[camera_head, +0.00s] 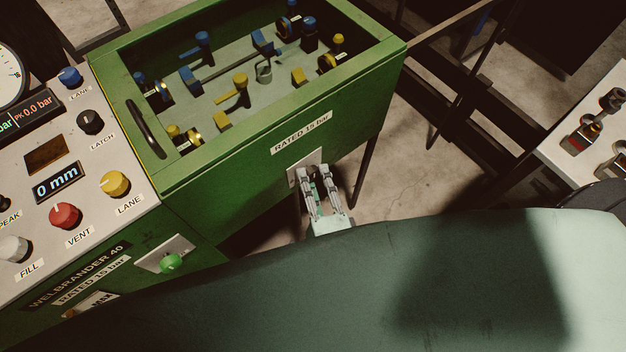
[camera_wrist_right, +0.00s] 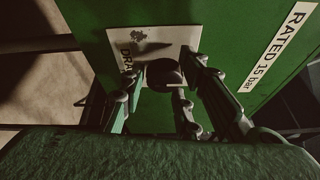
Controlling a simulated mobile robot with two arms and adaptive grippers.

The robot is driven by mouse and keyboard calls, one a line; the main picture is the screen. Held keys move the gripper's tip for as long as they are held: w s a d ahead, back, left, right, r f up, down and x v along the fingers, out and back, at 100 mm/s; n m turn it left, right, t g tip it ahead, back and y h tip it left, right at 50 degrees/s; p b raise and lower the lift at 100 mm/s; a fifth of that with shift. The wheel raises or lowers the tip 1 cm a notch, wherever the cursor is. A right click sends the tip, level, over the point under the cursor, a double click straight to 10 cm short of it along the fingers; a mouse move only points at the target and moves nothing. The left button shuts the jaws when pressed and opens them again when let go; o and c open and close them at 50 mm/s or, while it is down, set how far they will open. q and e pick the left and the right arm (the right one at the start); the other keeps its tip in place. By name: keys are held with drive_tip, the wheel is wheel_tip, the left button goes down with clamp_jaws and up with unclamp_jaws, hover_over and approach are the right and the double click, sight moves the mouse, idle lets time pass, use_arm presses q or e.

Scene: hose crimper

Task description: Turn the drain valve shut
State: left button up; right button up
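The drain valve shows in the right wrist view as a round dark knob (camera_wrist_right: 163,74) on a pale plate (camera_wrist_right: 180,38) marked "DRA…", on the green cabinet's side. My right gripper (camera_wrist_right: 168,80) is at the plate with a finger on each side of the knob. The fingers stand apart, and I see no clear contact with the knob. In the head view my right gripper (camera_head: 318,178) reaches up to the same plate (camera_head: 293,177) and hides the knob. The knob's turn position cannot be read. My left gripper is out of view.
The green cabinet (camera_head: 230,200) holds an open tray of blue and yellow fittings. A control panel (camera_head: 100,150) with knobs stands at left, with a green knob (camera_head: 171,262) below it. A cabinet leg (camera_head: 365,172) is right of my gripper. A white table (camera_head: 590,155) stands at right.

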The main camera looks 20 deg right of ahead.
drive_tip(key=shift+o, duration=1.2)
drive_tip(key=shift+s+f, duration=0.15)
drive_tip(key=shift+f, duration=0.25)
drive_tip(key=shift+r, duration=0.1)
drive_tip(key=shift+r, duration=0.1)
drive_tip(key=s, duration=1.2)
drive_tip(key=shift+a, duration=0.3)
